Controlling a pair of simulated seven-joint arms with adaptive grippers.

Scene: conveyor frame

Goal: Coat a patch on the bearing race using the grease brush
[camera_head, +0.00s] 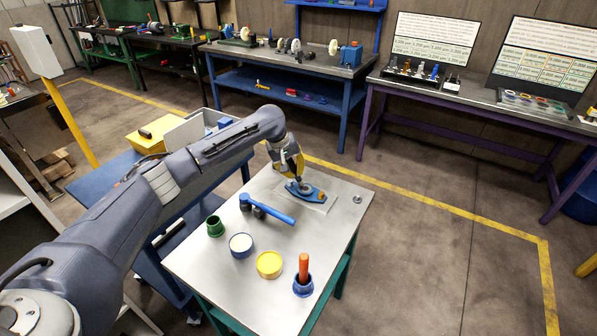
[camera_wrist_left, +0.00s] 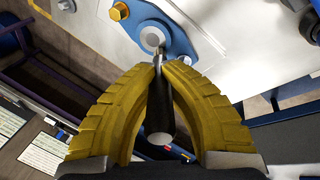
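The bearing race is a pale ring in a blue housing (camera_head: 306,191), which lies on a white pad (camera_head: 321,205) on the metal table. In the left wrist view the race (camera_wrist_left: 152,38) sits just past my fingertips, in the blue housing. My left gripper (camera_head: 293,177) is over the housing's left end. In the wrist view its yellow fingers (camera_wrist_left: 160,66) are closed around a slim dark tool, apparently the grease brush (camera_wrist_left: 160,104). Its thin tip reaches the race's edge; I cannot tell if it touches. My right gripper is in neither view.
Nearby on the table are a blue-handled tool (camera_head: 270,210), a green cup (camera_head: 215,227), a white-filled tin (camera_head: 241,246), a yellow tin (camera_head: 269,265) and a blue cup (camera_head: 303,287) holding an orange-handled item (camera_head: 303,265). A small metal piece (camera_head: 357,199) is near the right edge.

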